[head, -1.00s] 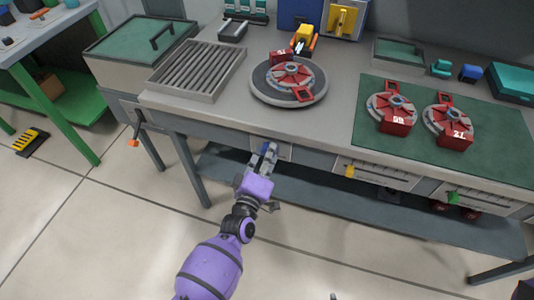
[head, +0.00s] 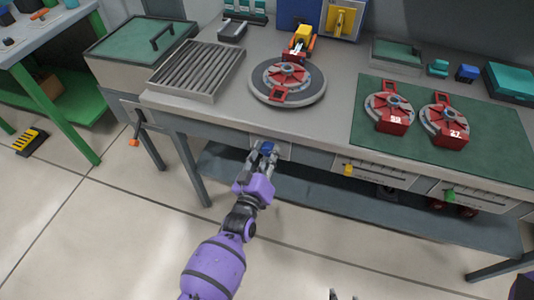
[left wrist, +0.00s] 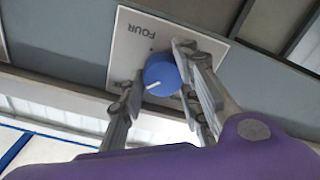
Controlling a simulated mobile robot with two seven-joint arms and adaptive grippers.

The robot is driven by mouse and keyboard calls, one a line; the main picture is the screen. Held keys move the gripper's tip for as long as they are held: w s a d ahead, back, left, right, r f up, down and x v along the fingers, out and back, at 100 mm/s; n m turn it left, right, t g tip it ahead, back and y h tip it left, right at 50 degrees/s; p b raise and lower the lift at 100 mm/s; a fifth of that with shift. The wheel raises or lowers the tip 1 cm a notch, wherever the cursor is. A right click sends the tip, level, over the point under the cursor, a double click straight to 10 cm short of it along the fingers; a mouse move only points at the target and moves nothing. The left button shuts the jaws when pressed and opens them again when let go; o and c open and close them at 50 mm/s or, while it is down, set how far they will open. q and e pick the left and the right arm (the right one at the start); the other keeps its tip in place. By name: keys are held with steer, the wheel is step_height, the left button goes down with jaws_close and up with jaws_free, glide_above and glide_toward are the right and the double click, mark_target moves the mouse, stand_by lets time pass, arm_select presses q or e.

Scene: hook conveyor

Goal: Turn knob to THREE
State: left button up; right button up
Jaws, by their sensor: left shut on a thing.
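The blue knob (head: 267,147) is on a pale panel (head: 285,152) on the bench front, below the round turntable. In the left wrist view the knob (left wrist: 161,70) has a white pointer line towards the picture's lower left. The word FOUR is on the panel (left wrist: 126,55) above the knob; no other label is readable. My left gripper (head: 262,155) is shut on the knob, one finger on each side of it, also in the left wrist view (left wrist: 160,85). Grey tips at the bottom edge of the head view may be my right gripper (head: 343,295), mostly cut off.
A red fixture (head: 284,77) sits on the turntable (head: 312,98). Two more red fixtures (head: 388,112) (head: 445,124) are on the green mat (head: 490,135). The floor before the bench is clear.

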arm_select(q)
steer(key=shift+w+d+r, duration=0.1)
steer(key=shift+d+r, duration=0.25)
steer(key=shift+r, duration=0.15)
steer(key=o, duration=1)
steer(key=shift+o, duration=0.2)
steer(key=shift+f, duration=0.15)
steer(key=shift+a+f, duration=0.1)
steer(key=shift+s+a+f, duration=0.1)
steer(key=shift+s, duration=0.1)
steer(key=v, duration=1.1)
steer(key=shift+s, duration=0.35)
steer(key=shift+a, duration=0.1)
